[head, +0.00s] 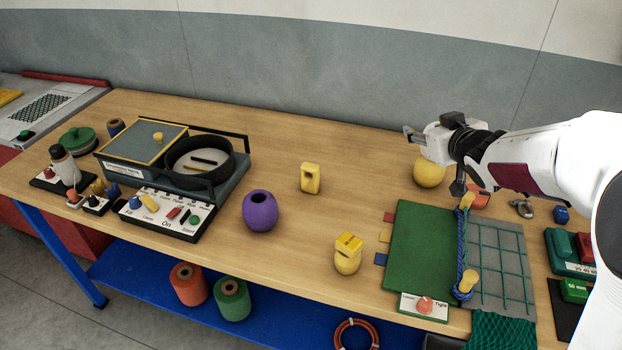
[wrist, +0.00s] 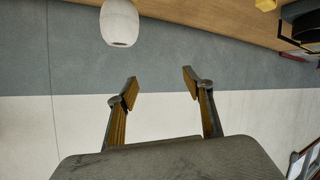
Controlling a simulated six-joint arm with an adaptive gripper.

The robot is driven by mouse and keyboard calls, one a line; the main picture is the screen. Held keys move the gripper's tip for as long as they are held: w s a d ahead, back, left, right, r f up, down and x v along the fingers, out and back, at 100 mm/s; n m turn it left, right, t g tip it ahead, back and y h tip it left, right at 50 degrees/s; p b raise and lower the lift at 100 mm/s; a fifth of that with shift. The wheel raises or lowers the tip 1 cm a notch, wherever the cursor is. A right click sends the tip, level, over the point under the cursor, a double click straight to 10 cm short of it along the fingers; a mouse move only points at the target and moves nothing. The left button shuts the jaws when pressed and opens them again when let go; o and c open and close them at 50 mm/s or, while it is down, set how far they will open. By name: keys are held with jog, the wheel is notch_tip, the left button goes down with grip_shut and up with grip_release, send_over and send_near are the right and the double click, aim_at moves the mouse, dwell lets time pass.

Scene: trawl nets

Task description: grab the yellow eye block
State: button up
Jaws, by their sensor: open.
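The yellow eye block (head: 311,178) stands upright near the middle of the wooden table, with a dark hole through its upper part. A yellow patch, possibly this block, shows at the top edge of the wrist view (wrist: 265,4). My gripper (head: 411,133) is at the back right, raised above the table and well to the right of the block. In the wrist view my gripper (wrist: 160,84) has its two fingers apart with nothing between them.
A purple float (head: 260,211) stands left of the block, a slotted yellow piece (head: 348,254) in front, and a yellow ball (head: 429,172) below my gripper. A pale rounded object (wrist: 120,23) shows in the wrist view. Table around the block is clear.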

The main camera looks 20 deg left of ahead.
jog(key=w+a+f+n+g+y, duration=0.25)
jog(key=a+f+y, duration=0.25)
jog(key=a+f, duration=0.45)
jog(key=n+g+y, duration=0.4)
jog(key=y, duration=0.1)
send_near(318, 171)
jog(key=x, duration=0.5)
jog(key=shift+s+a+r, duration=0.1)
jog(key=shift+s+r, duration=0.05)
jog(key=shift+s, duration=0.1)
jog(key=shift+x, duration=1.25)
jog(key=shift+x, duration=2.6)
jog(key=shift+w, duration=0.15)
